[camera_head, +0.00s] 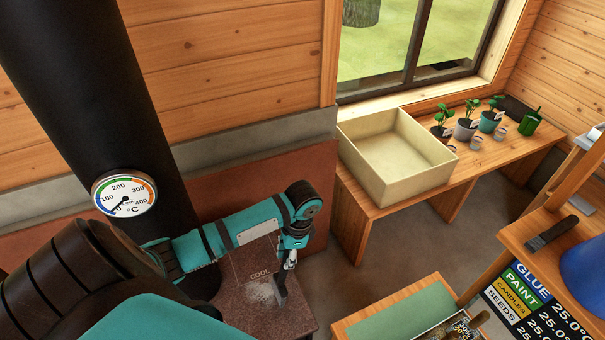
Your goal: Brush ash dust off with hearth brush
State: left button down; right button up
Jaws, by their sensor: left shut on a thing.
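My left gripper (287,262) is shut on the hearth brush (279,288), a small grey tool pointing down over the dark stone slab. The brush's lower end is at the ash dust (258,294), a pale grey patch on the slab (295,318). I cannot tell whether the bristles touch the slab. The word COOL is printed on the slab just behind the dust. My left arm hides part of the slab's left side. My right gripper is not in view.
A black stovepipe (90,75) with a temperature dial (124,192) stands at left. A cream tray (382,190) and potted plants (465,128) are on the window bench (395,205). A table with a green mat (405,312) is at front. A price board (530,305) is at right.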

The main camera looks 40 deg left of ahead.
pick_arm(q)
jog(key=s+a, duration=0.5)
jog(key=s, duration=0.4)
jog(key=shift+s+f, duration=0.2)
jog(key=shift+f, duration=0.05)
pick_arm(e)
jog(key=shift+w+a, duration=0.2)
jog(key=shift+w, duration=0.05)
pick_arm(q)
jog(key=shift+a, duration=0.1)
